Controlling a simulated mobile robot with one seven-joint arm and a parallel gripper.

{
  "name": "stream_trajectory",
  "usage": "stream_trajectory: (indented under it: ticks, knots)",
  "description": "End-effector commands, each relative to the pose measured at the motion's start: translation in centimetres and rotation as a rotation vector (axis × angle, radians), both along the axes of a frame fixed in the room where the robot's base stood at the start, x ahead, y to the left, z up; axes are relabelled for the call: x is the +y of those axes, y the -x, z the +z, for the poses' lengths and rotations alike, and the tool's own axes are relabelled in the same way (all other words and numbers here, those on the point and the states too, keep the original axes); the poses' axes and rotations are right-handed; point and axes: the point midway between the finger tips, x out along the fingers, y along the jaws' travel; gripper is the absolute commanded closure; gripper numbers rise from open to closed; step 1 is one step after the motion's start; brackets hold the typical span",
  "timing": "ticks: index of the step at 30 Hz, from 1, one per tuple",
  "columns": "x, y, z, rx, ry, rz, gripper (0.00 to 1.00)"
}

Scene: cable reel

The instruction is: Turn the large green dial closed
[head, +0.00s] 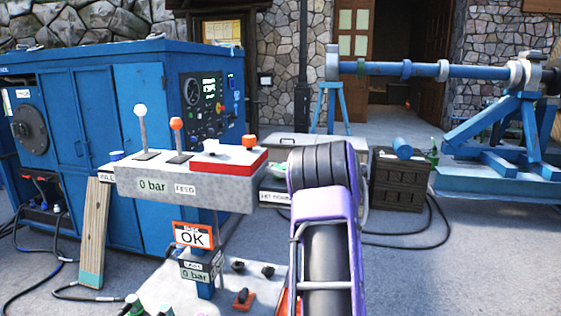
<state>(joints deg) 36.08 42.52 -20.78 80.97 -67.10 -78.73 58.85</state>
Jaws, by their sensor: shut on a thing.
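I cannot make out a large green dial for certain. A small green piece (280,170) shows just left of my purple and black arm, which hides part of that area. Green-topped items (134,303) show at the bottom edge, cut off by the frame and too small to identify. My arm rises from the bottom, right of centre, and its upper end covers what lies behind it. The jaws of my gripper do not show, so I cannot see what they touch.
A grey control panel (190,189) with two levers and a red block stands left of my arm. Below it is a pale panel (205,292) with knobs. A blue machine cabinet (90,110) fills the left. A dark crate (399,185) and blue reel stand (490,140) are right. Cables lie on the floor.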

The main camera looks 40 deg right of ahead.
Motion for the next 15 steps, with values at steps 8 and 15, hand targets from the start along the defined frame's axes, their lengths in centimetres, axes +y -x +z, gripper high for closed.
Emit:
stream_trajectory:
  ticks: [8, 15]
  knots:
    - [-0.08, -0.05, -0.18, 0.0, 0.002, 0.218, 0.96]
    - [-0.02, -0.07, -0.17, -0.001, 0.002, 0.334, 0.96]
